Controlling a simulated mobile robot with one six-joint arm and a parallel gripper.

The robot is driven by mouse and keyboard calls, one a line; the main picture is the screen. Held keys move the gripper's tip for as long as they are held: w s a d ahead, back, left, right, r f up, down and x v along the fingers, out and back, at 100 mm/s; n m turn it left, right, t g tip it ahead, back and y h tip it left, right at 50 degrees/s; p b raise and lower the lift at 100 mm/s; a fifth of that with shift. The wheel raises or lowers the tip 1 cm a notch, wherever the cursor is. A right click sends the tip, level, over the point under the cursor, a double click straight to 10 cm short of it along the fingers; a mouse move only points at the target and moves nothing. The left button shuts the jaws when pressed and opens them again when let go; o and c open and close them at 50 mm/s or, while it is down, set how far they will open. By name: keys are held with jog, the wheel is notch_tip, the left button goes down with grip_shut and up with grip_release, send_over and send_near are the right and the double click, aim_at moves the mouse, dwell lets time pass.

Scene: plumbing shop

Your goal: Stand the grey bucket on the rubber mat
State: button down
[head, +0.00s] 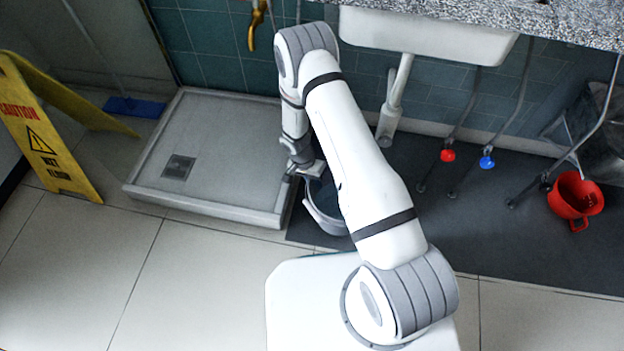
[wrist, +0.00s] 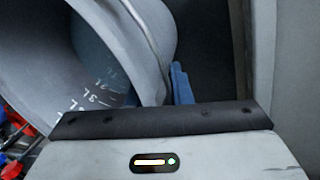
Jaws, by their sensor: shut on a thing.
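The grey bucket (head: 322,212) is at the right edge of the shower tray, partly hidden behind my arm. My gripper (head: 311,172) is shut on it at its upper edge; whether on the rim or the handle I cannot tell. The dark rubber mat (head: 480,205) lies under and to the right of the bucket. I cannot tell whether the bucket's base touches the mat. In the wrist view the bucket (wrist: 50,62) fills the upper left, with litre marks and a bluish area inside and its wire handle crossing.
The raised shower tray (head: 215,140) borders the mat on the left. A yellow caution sign (head: 45,130) and a blue broom (head: 135,107) stand farther left. Above are a sink (head: 430,35) and its drain pipe (head: 393,110). A red jug (head: 574,195) is at right. The mat's middle looks clear.

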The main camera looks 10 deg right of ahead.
jog(key=shift+f+b, duration=0.65)
jog(key=shift+f, duration=0.95)
jog(key=c, duration=1.3)
grip_release()
jog(key=shift+f, duration=0.1)
jog(key=p+v, duration=0.4)
jog(key=v, duration=0.8)
jog(key=shift+p, duration=0.35)
jog(key=shift+s+a, duration=0.1)
jog(key=shift+s, duration=0.1)
